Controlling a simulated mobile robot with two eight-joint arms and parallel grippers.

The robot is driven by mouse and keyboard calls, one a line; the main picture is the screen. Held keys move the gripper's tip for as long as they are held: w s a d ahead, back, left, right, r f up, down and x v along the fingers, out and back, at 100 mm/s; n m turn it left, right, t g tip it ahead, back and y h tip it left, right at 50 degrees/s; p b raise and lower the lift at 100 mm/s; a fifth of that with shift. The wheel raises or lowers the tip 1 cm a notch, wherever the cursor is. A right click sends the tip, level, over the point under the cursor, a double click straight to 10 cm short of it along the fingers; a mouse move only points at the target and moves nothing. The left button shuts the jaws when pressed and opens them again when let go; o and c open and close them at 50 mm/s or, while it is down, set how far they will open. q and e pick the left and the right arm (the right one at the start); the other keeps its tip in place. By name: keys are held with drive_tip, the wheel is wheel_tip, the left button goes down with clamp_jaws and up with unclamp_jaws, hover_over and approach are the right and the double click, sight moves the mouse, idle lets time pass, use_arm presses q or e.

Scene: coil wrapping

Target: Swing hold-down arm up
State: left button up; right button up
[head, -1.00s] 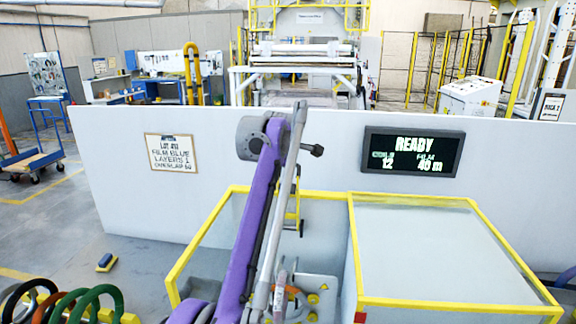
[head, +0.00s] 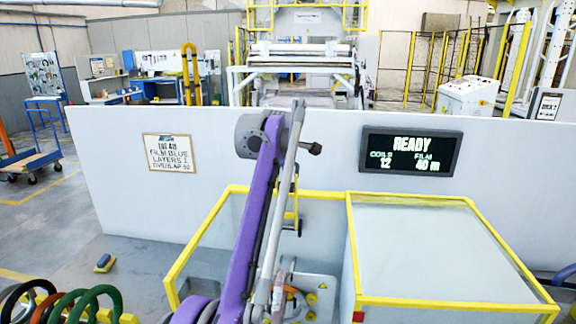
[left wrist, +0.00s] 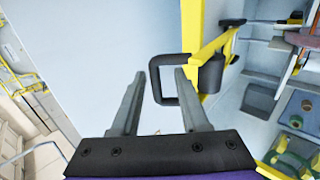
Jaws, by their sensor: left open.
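The yellow hold-down arm (left wrist: 213,46) shows in the left wrist view, with a black roller-like cylinder (left wrist: 211,75) and a black loop handle (left wrist: 172,60). My left gripper (left wrist: 160,73) is open, and its two fingers stand on either side of the near bar of the loop. I cannot tell whether either finger touches it. In the head view my purple left arm rises through the middle and hides most of the hold-down arm; the gripper cannot be made out there. My right gripper is in neither view.
A yellow-framed clear guard box (head: 440,250) stands at the right. A white wall panel (head: 110,170) crosses behind, with a READY display (head: 411,152) and a lot card (head: 169,153). Several coloured coils (head: 85,305) are at the lower left. A blue-and-yellow block (head: 105,263) lies on the floor.

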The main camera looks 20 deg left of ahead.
use_arm(q)
drive_tip(key=v, duration=0.7)
drive_tip(key=shift+s, duration=0.2)
drive_tip(key=shift+r, duration=0.15)
drive_tip(key=s+d+f+m, duration=0.3)
drive_tip(key=s+f+m, duration=0.3)
drive_tip(key=s+f, duration=0.6)
drive_tip(key=s+d+f+m+g+h, duration=0.1)
drive_tip(key=s+d+f+m, duration=0.3)
drive_tip(key=s+f+m, duration=0.3)
drive_tip(key=s+d+f+m+g+h, duration=0.1)
drive_tip(key=s+d+f+m, duration=0.2)
drive_tip(key=s+f, duration=1.4)
drive_tip(key=s+m, duration=0.1)
drive_tip(key=m, duration=0.3)
drive_tip(key=shift+d+f, duration=0.25)
drive_tip(key=shift+f, duration=0.15)
